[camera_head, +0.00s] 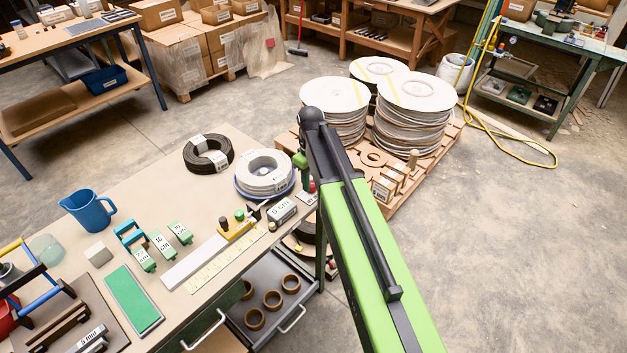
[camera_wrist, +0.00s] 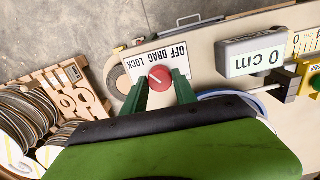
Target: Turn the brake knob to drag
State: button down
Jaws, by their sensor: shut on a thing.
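The red brake knob (camera_wrist: 160,78) sits in the wrist view just below a white label plate (camera_wrist: 184,66) reading OFF, DRAG and LOCK. In this view OFF is at the right, DRAG in the middle and LOCK at the left. A pale pointer mark shows on the knob, but its exact setting is too small to tell. My gripper (camera_wrist: 159,84) has its green fingers on either side of the knob and is shut on it. In the head view the knob (camera_head: 312,187) shows small and red at the bench's right end, partly hidden by my arm.
A grey block marked 0 cm (camera_wrist: 252,54) stands close to the right of the knob in the wrist view. A white cable coil (camera_head: 264,172) and a black coil (camera_head: 208,154) lie on the bench (camera_head: 150,195). A pallet (camera_head: 440,160) with reels stands behind.

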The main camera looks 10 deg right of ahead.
aim_at(311, 183)
jog(key=m, duration=0.7)
jog(key=shift+w, duration=0.15)
dwell(0.4)
jog(key=c, duration=1)
grip_release()
jog(key=shift+r+p, duration=0.4)
jog(key=shift+p, duration=0.1)
notch_tip(311, 183, up, 17)
jog(key=p, duration=1.6)
jog(key=shift+f, duration=0.2)
